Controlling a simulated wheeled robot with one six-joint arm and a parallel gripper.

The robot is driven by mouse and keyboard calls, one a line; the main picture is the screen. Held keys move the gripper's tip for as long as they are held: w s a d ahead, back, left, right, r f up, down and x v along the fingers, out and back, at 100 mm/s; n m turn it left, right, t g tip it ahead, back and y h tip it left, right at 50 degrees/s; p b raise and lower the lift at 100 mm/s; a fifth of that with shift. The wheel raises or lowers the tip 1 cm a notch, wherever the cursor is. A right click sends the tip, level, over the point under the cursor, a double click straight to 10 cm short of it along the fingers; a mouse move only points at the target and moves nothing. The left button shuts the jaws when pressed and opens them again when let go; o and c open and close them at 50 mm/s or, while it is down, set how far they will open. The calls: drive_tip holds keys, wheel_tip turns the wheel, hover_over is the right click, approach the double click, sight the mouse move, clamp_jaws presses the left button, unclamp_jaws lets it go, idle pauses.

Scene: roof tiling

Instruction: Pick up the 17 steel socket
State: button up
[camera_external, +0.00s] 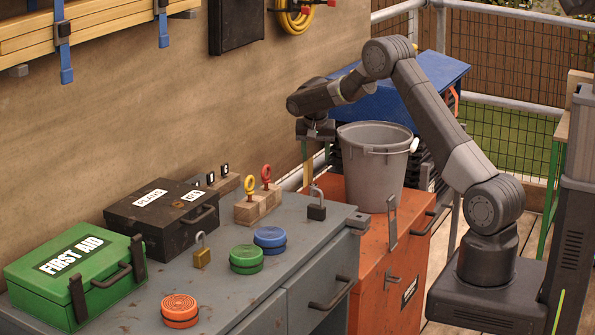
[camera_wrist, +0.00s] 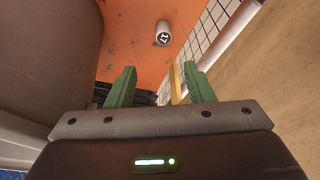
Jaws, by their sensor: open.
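The steel socket (camera_wrist: 163,33) is a small light-grey cylinder marked 17. In the wrist view it stands on the orange cabinet top (camera_wrist: 126,30), near its right edge. I cannot make it out in the external view. My gripper (camera_external: 317,138) is over the back left of the orange cabinet, beside the grey bucket, pointing down. In the wrist view my gripper (camera_wrist: 160,88) shows two green fingers spread apart with nothing held between them.
The grey bucket (camera_external: 371,165) stands on the orange cabinet (camera_external: 384,290), and fills the left of the wrist view (camera_wrist: 45,60). The wall (camera_external: 200,110) is close on the other side. A thin yellow strip (camera_wrist: 175,84) shows between the fingers. The grey workbench (camera_external: 310,235) holds boxes, padlocks and tins.

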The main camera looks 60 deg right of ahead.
hover_over(313, 185)
drive_tip(key=f, duration=0.4)
drive_tip(key=s+f, duration=0.1)
drive_tip(key=f, duration=0.1)
drive_tip(key=shift+a, duration=0.2)
drive_tip(key=shift+w+f, duration=0.1)
drive_tip(key=shift+f, duration=0.45)
drive_tip(key=x, duration=0.4)
drive_tip(key=shift+w+a+f, duration=0.1)
drive_tip(key=shift+a, duration=0.2)
clamp_jaws()
